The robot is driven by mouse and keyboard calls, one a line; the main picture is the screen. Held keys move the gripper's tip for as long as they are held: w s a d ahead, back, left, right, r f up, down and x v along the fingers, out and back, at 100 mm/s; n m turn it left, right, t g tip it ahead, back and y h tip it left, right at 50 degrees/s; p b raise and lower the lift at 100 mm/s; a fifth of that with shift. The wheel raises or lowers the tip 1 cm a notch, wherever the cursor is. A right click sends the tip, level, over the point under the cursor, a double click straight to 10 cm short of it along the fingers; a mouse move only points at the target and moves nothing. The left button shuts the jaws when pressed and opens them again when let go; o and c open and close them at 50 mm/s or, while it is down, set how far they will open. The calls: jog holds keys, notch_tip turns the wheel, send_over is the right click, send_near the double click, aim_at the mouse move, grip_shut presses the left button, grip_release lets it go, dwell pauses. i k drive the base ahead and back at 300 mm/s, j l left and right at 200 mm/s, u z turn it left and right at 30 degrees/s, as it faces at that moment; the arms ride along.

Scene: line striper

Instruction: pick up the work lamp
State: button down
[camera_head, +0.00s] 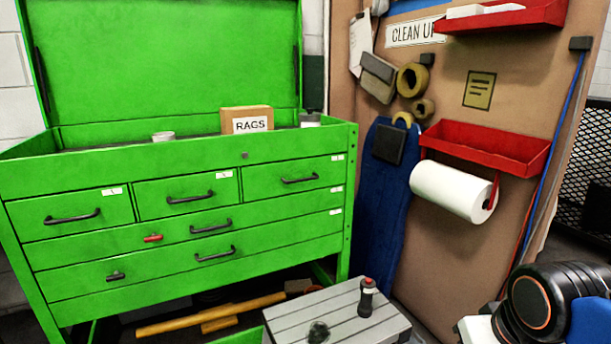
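I cannot identify the work lamp for sure. A small upright dark cylinder with a red top (367,297) could be it. It stands on the grey slatted lid (340,312) of a low box at the bottom centre. A small dark round knob-like thing (318,332) is on the same lid, nearer to me. Part of my arm, black with an orange ring and blue covers, shows at the lower right. My gripper is not in view.
A green tool chest (190,232) with an open lid fills the left. A RAGS box (246,120) stands in its top tray. A brown board (440,255) at the right carries red shelves (490,147) and a paper roll (450,191). A wooden-handled tool (205,314) lies under the chest.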

aim_at(365, 307)
jog(key=i+j, duration=0.25)
jog(key=j, duration=0.15)
jog(key=i+j+u, duration=0.15)
jog(key=j, duration=0.3)
jog(key=i+j, duration=0.3)
jog(key=j+u, duration=0.05)
jog(key=j, duration=0.05)
